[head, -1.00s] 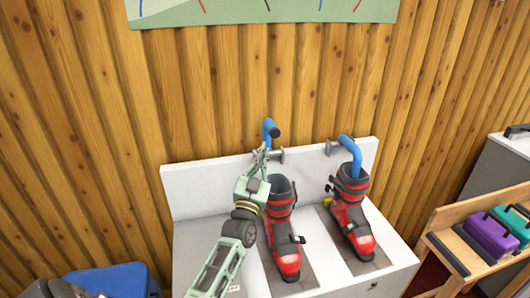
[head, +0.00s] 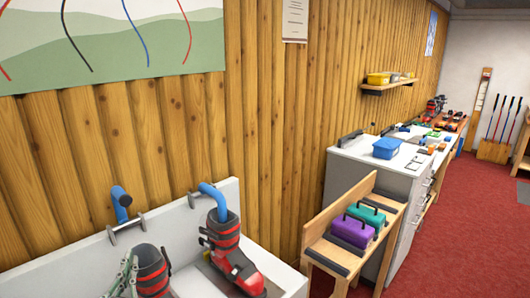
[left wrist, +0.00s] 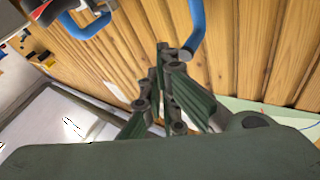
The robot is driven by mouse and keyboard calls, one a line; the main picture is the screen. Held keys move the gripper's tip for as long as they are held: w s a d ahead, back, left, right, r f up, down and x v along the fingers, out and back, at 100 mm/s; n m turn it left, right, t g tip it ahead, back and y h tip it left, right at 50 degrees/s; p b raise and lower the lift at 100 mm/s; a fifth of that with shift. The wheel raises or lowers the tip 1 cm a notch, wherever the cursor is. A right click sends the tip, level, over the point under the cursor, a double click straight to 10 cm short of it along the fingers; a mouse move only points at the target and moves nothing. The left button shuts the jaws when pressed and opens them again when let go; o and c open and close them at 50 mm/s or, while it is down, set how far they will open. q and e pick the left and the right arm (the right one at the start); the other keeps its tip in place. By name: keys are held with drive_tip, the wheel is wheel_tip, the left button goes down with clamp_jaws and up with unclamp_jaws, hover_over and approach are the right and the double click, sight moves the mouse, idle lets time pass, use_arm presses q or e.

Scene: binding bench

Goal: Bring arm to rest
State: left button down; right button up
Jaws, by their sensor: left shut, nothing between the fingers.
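My left gripper (head: 128,264) is at the lower left of the head view, shut and empty, beside the left ski boot. In the left wrist view its fingers (left wrist: 163,52) are together with nothing between them. The left red and black boot (head: 152,272) is cut off by the lower edge. The right red and black boot (head: 232,256) stands whole on the white dryer bench (head: 187,225). Blue pipes rise behind the boots, a left one (head: 121,198) and a right one (head: 209,192). A blue pipe (left wrist: 196,28) also shows near the fingertips. My right gripper is not in view.
A wooden rack (head: 325,247) with a purple box (head: 352,230) and a teal box (head: 368,214) stands right of the dryer. Beyond is a white cabinet (head: 345,172) with a blue bin (head: 387,148). Red carpet (head: 460,230) on the right is clear.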

use_arm(q)
drive_tip(key=s+d+f+m+g+h, duration=0.2)
drive_tip(key=s+d+f+g+h, duration=0.3)
drive_tip(key=s+d+f+g, duration=0.9)
drive_tip(key=s+f, duration=0.2)
drive_tip(key=s, duration=0.5)
drive_tip(key=s+d+f+g, duration=0.2)
drive_tip(key=s+f+g, duration=0.1)
drive_tip(key=s, duration=0.7)
wheel_tip(320, 180, down, 26)
drive_tip(key=s+r+g, duration=0.1)
drive_tip(key=s+a+f+g, duration=0.1)
drive_tip(key=s+a+f, duration=0.2)
drive_tip(key=s+f, duration=1.4)
drive_tip(key=shift+s+a+f+y, duration=0.2)
drive_tip(key=shift+s+f+y, duration=0.1)
drive_tip(key=shift+f, duration=0.3)
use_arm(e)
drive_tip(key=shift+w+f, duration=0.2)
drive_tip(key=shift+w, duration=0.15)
use_arm(q)
drive_tip(key=c, duration=2.5)
unclamp_jaws()
